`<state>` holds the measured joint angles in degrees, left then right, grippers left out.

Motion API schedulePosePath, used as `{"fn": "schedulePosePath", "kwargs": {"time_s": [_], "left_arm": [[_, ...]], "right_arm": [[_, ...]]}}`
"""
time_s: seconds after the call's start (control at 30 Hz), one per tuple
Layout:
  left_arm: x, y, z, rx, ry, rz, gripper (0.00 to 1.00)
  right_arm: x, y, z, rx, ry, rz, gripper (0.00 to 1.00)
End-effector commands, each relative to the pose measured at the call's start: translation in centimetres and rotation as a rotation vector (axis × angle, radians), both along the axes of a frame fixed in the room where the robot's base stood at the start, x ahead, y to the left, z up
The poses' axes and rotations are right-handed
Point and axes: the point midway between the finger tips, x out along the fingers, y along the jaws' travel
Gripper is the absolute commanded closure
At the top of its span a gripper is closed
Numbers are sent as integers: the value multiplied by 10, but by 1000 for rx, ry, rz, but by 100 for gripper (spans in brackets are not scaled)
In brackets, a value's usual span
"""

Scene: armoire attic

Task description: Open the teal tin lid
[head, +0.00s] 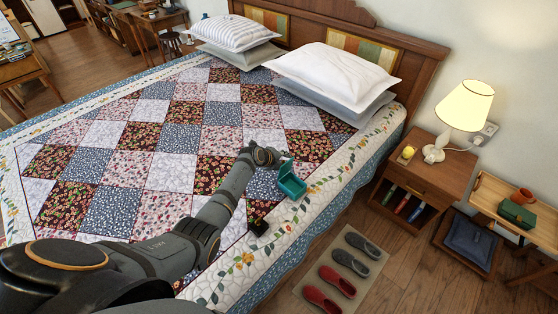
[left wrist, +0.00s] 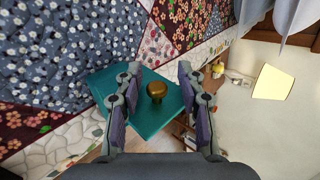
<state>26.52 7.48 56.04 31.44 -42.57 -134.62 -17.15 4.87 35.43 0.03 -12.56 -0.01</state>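The teal tin (head: 292,186) stands on the quilt near the bed's right side in the head view. My right gripper does not show.
Pillows (head: 335,72) lie at the headboard. A nightstand (head: 425,175) with a lit lamp (head: 466,106) stands right of the bed.

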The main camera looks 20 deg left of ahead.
Motion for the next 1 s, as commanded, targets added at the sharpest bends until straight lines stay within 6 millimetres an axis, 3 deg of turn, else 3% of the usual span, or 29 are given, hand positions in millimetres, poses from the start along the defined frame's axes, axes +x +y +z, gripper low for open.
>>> {"fn": "schedulePosePath", "kwargs": {"time_s": [0.17, 0.6, 1.0], "left_arm": [[-15, 6, 14, 4, -2, -1, 61], [-72, 26, 74, 4, -1, -1, 61], [-79, 27, 83, 0, 0, 0, 61]], "right_arm": [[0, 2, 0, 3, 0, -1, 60], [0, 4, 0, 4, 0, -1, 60], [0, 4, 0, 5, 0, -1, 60]]}}
